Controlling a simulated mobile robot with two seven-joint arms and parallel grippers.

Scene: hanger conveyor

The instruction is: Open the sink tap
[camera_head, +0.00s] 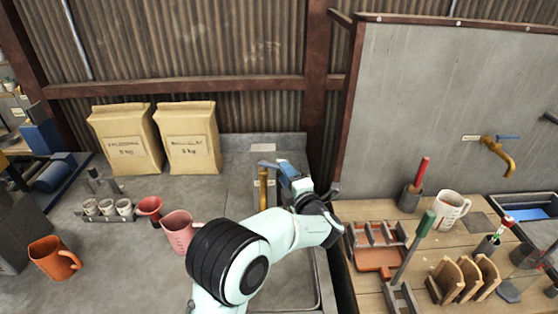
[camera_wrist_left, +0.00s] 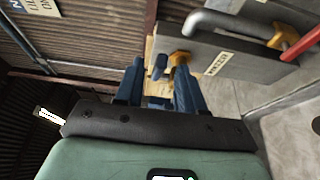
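A grey tap block (camera_head: 264,172) with a brass part (camera_head: 263,188) stands at the back of the grey counter, beside my left gripper. In the left wrist view, a grey block (camera_wrist_left: 215,60) carries a label, a curved grey spout (camera_wrist_left: 225,22), a brass fitting (camera_wrist_left: 180,58) and a red lever (camera_wrist_left: 302,44). A small blue piece (camera_wrist_left: 158,66), which looks like a lever, shows between my fingers. My left gripper (camera_head: 308,182) is beside the tap; its blue fingers (camera_wrist_left: 158,88) are apart. I cannot tell whether they touch anything. My arm hides part of the sink (camera_head: 318,280).
Another brass tap (camera_head: 497,155) with a blue lever is on the right wall panel. Paper bags (camera_head: 190,140), a pink jug (camera_head: 179,232) and an orange mug (camera_head: 54,258) stand left. The wooden bench at right holds a white mug (camera_head: 452,210) and a terracotta tray (camera_head: 378,260).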

